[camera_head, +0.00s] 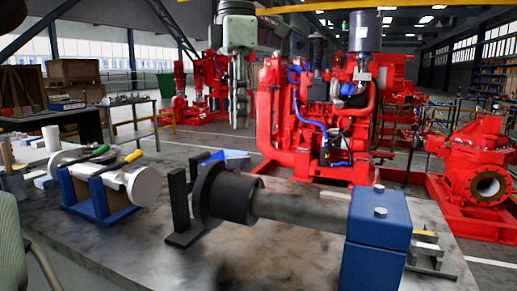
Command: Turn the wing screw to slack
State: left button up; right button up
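My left gripper (239,124) hangs at the top middle with its long grey fingers pointing down. The fingers show as a narrow column, so their gap cannot be judged. Nothing visible hangs from them. The gripper appears above the bench and apart from everything on it. On the bench a dark grey shaft (300,207) with a black collar (229,194) runs right into a blue block (378,238). A pale round-headed bolt (380,212) sits on top of the block. I cannot make out a clear wing screw. My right gripper is not in view.
The grey bench (270,262) has bare room in front of the shaft. At left a blue cradle (92,204) holds a metal cylinder (143,185); green- and yellow-handled tools lie there. A red pumpset (285,120) stands behind, with a red pump (478,165) at right.

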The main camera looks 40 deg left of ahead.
aim_at(238, 165)
pick_arm(q)
notch_tip(238, 165, down, 8)
jog(key=shift+s+a+r, duration=0.1)
jog(key=shift+s+r, duration=0.05)
jog(key=shift+c, duration=0.4)
grip_shut()
